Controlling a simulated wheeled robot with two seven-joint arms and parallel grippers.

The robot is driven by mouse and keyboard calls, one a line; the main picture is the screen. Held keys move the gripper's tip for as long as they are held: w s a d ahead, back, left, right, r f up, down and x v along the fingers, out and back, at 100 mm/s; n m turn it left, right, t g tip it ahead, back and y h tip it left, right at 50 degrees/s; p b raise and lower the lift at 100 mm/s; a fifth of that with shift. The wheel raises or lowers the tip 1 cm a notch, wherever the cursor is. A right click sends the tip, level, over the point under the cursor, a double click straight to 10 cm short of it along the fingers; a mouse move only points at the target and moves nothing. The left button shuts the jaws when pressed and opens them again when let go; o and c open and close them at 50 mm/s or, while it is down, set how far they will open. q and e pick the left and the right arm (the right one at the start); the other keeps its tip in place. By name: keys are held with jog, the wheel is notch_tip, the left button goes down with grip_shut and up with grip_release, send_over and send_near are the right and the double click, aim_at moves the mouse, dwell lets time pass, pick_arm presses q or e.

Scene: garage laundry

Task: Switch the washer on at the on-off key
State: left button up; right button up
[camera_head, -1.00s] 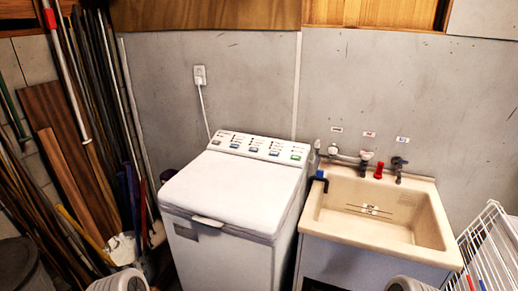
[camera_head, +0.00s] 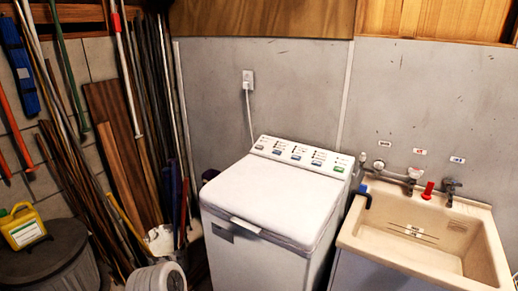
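The white top-loading washer (camera_head: 268,205) stands against the grey wall near the middle of the view, its lid shut. Its control panel (camera_head: 300,157) runs along the back edge of the top. A row of small keys sits on the panel, most of them bluish. A green key (camera_head: 339,169) is at the right end. The labels are too small to read, so I cannot tell from lettering which is the on-off key. Neither of my grippers shows in the view, and nothing touches the panel.
A beige sink (camera_head: 425,231) with taps adjoins on the right. Long poles and boards lean at the left. A yellow jug (camera_head: 21,226) sits on a dark round bin (camera_head: 48,262). A wall socket (camera_head: 248,80) with a cord is behind the washer. The space above the washer is clear.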

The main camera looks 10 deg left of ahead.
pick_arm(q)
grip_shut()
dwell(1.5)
